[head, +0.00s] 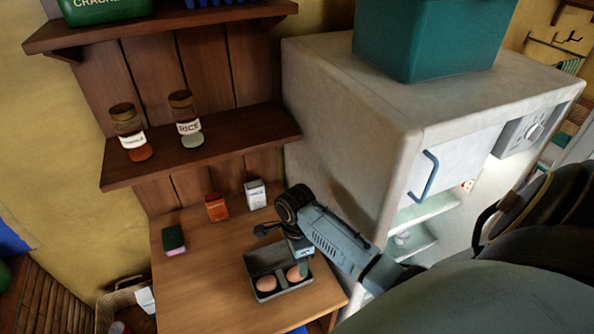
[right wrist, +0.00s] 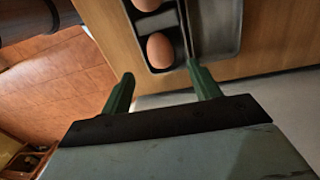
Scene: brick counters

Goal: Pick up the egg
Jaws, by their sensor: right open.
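Two brown eggs lie in a dark tray (head: 264,258) on the wooden counter in the head view: one egg (head: 266,284) at the left, one egg (head: 298,273) at the right, partly covered by my gripper. My right gripper (head: 302,266) reaches down over the tray's right side. In the right wrist view, the gripper (right wrist: 160,70) is open and its green fingers are apart with nothing between them. One egg (right wrist: 160,50) lies just beyond the gap between the fingertips; the other egg (right wrist: 148,4) is cut by the top edge. My left gripper is not in view.
A sponge (head: 174,240), an orange box (head: 216,207) and a white box (head: 255,194) stand behind the tray. Jars (head: 186,120) sit on a shelf (head: 230,132) above. A white appliance (head: 360,110) stands at the right. The counter (head: 200,290) left of the tray is clear.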

